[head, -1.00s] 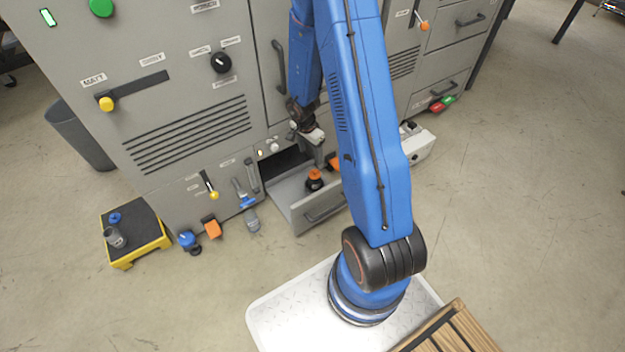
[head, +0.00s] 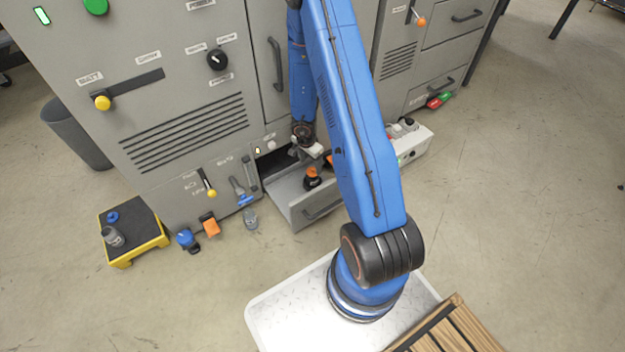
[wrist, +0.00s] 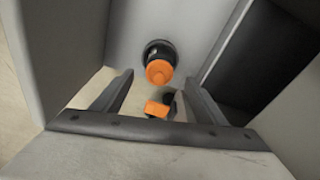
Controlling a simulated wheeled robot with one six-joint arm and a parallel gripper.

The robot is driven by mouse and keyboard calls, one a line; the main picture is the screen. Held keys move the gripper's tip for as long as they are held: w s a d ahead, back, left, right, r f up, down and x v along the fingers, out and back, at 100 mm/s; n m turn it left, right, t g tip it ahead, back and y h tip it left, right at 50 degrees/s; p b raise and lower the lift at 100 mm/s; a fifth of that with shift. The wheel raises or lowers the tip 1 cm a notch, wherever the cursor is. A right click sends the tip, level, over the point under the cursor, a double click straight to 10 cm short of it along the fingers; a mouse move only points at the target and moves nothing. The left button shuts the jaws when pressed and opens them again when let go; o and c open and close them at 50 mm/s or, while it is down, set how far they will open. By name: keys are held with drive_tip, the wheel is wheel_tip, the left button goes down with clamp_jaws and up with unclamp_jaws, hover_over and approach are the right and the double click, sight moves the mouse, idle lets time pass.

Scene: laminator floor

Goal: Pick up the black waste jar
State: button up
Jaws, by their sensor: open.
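The black jar with an orange lid (head: 312,177) stands upright in the open grey drawer (head: 290,214) at the bottom of the machine. In the wrist view the jar (wrist: 160,62) is at upper centre, just beyond the fingertips. My gripper (head: 311,152) is above the drawer, slightly behind the jar in the head view. In the wrist view its two fingers (wrist: 158,78) are apart, with nothing held between them. A second orange and black item (wrist: 158,108) shows nearer, beyond the gripper's palm; in the head view it (head: 329,160) is partly hidden by my arm.
The drawer walls stand close on both sides of my gripper. A white box (head: 412,145) sits right of the drawer. A yellow step (head: 150,246) with small items is at left. A blue-capped item (head: 187,240) and several others lie on the floor.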

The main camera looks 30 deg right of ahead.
sight(312, 170)
drive_tip(key=shift+d+f, duration=0.1)
drive_tip(key=shift+f, duration=1)
drive_tip(key=shift+w+d+f, duration=0.1)
drive_tip(key=shift+d+f, duration=0.05)
drive_tip(key=shift+f, duration=0.7)
drive_tip(key=shift+d+f, duration=0.2)
drive_tip(key=shift+f, duration=0.65)
drive_tip(key=shift+w+d+f, duration=0.1)
drive_tip(key=shift+d+f, duration=0.05)
drive_tip(key=shift+f, duration=0.7)
drive_tip(key=c, duration=1.3)
